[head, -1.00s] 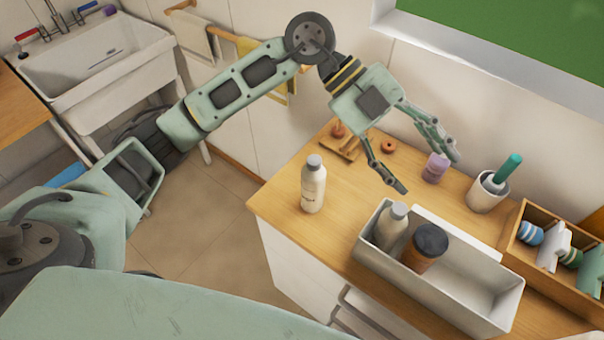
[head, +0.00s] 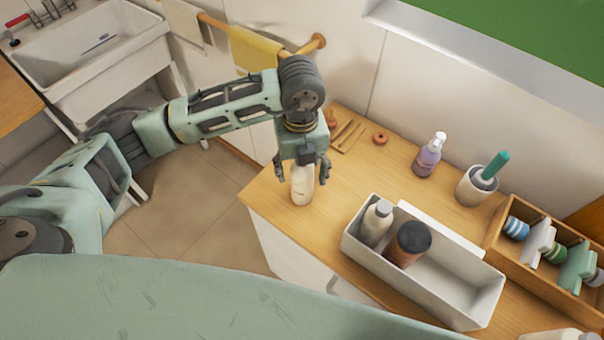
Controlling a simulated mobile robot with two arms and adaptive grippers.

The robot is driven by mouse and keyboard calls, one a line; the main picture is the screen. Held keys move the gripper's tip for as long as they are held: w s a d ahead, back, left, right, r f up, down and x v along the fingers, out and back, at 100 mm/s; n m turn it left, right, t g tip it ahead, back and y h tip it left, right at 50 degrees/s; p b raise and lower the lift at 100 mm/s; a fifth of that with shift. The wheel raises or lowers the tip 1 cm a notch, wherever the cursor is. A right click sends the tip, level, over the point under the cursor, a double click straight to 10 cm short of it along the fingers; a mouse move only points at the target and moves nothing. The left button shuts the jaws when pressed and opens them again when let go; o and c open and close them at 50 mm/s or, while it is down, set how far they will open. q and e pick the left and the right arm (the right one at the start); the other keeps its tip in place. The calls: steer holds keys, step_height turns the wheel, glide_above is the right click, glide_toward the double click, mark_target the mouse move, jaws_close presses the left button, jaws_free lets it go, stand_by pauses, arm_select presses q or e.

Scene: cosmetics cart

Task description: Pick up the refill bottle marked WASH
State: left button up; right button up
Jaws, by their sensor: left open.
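A white bottle (head: 302,187) stands upright at the left front edge of the wooden cart top; its cap and upper part are hidden by my left gripper, and its label is too small to read. My left gripper (head: 302,174) is open, pointing down over this bottle with a finger on either side. I cannot tell whether the fingers touch it. A second bottle, white with a grey cap (head: 376,224), stands in the white bin (head: 455,292); no marking on it is readable from here. My right gripper is not in view.
A brown jar with a dark lid (head: 409,243) stands in the bin. Behind are a purple pump bottle (head: 429,156), a white cup with a green-handled tool (head: 478,186) and a wooden box (head: 497,236) of rolls and spools. The cart top between bottle and bin is clear.

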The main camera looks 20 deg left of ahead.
arm_select(q)
steer(key=shift+w+a+f, duration=0.1)
steer(key=shift+w+f, duration=0.1)
steer(key=shift+f, duration=0.7)
steer(key=shift+r, duration=0.1)
steer(key=c, duration=1.5)
